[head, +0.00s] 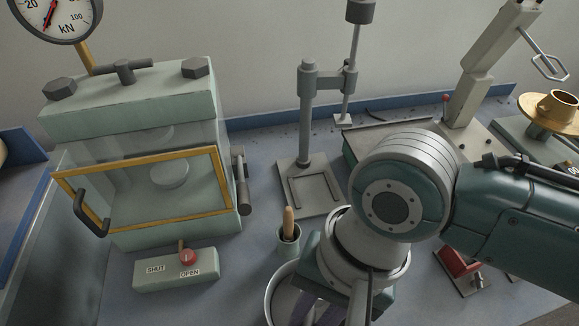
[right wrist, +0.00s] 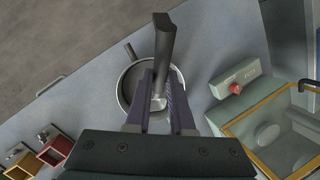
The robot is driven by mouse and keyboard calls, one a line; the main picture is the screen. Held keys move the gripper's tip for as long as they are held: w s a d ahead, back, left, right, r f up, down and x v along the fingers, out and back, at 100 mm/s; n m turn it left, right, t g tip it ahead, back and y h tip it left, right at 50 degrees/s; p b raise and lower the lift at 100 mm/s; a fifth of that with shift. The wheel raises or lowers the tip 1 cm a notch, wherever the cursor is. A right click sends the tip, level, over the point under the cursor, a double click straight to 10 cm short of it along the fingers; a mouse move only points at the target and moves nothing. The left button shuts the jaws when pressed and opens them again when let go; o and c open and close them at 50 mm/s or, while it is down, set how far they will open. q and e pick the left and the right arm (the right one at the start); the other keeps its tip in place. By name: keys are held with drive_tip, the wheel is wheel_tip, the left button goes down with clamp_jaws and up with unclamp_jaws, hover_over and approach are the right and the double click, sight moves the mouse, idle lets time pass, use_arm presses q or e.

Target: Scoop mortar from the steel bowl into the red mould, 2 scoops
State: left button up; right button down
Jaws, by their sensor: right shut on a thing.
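The steel bowl (head: 272,292) stands at the bottom centre of the head view, partly behind my right gripper (head: 320,306). In the right wrist view my right gripper (right wrist: 161,88) is over the bowl (right wrist: 123,88), its fingers shut on a scoop (right wrist: 164,45) with a dark handle. The scoop's lower end is between the fingers over the bowl; whether it touches mortar cannot be told, and the mortar is hidden. The red mould (head: 459,264) sits right of the bowl, below my right arm; it also shows in the right wrist view (right wrist: 56,148). My left gripper is not in view.
A press with a yellow-framed door (head: 146,190) and a switch box (head: 176,270) stand left of the bowl. A small pot (head: 288,246) with a wooden handle is just behind it. A grey stand (head: 305,130) is farther back. A yellow mould (right wrist: 20,158) lies beside the red one.

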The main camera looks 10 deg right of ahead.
sight(309, 322)
drive_tip(key=f+b, duration=0.1)
drive_tip(key=w+f+g+b, duration=0.1)
drive_tip(key=b, duration=0.1)
drive_tip(key=shift+d+y+b, duration=0.2)
drive_tip(key=shift+y+b, duration=0.1)
drive_tip(key=shift+g, duration=0.3)
drive_tip(key=f+b, duration=0.4)
drive_tip(key=f, duration=0.1)
drive_tip(key=shift+w+f, duration=0.2)
